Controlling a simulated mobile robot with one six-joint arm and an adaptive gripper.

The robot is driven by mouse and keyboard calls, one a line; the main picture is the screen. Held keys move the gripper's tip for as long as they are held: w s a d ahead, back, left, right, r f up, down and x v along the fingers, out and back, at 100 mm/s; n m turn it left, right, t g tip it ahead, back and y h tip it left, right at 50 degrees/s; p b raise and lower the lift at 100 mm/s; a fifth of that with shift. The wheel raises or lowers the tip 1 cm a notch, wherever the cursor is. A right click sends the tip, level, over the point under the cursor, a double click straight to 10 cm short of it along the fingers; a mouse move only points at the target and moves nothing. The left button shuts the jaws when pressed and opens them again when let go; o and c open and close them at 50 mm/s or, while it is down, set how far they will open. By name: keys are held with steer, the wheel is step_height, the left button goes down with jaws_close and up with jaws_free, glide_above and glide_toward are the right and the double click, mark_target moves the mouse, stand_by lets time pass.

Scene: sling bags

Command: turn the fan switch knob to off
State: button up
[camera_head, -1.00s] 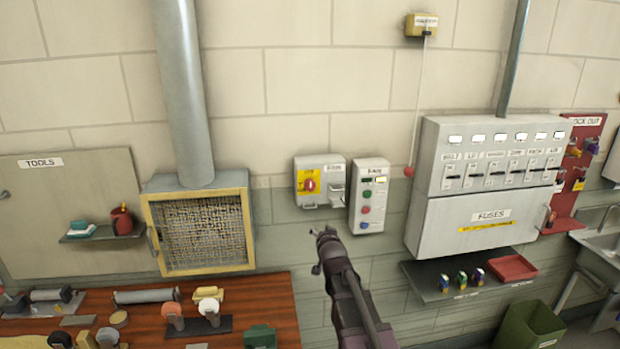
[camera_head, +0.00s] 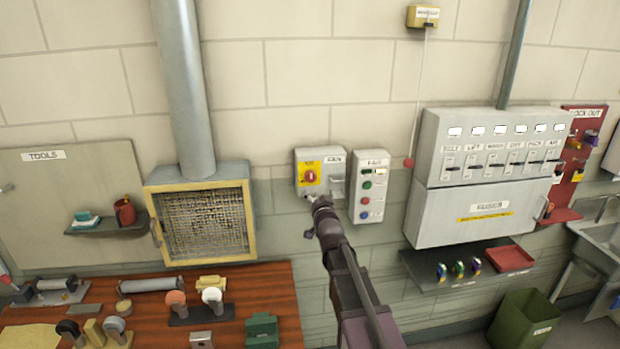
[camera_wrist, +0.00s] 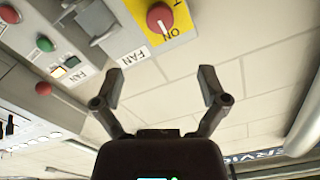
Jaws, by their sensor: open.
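The fan switch box (camera_head: 334,188) is a grey box on the wall with a red round knob (camera_head: 310,177) on a yellow plate. In the wrist view the knob (camera_wrist: 160,18) has a pale pointer line directed toward the word ON. My gripper (camera_head: 312,200) is just below the box in the head view. In the wrist view my gripper (camera_wrist: 162,78) is open and empty, its two fingers apart, with the knob beyond the gap between the fingertips. The fingers do not visibly touch the knob.
A push-button box (camera_head: 370,186) hangs just right of the switch box. A yellow mesh vent (camera_head: 247,190) is to the left, and a fuse cabinet (camera_head: 430,225) to the right. A red pull-cord ball (camera_head: 408,162) hangs nearby. A wooden bench (camera_head: 260,285) lies below left.

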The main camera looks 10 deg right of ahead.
mark_target(311, 178)
steer(key=w, duration=1.3)
steer(key=shift+w, duration=0.2)
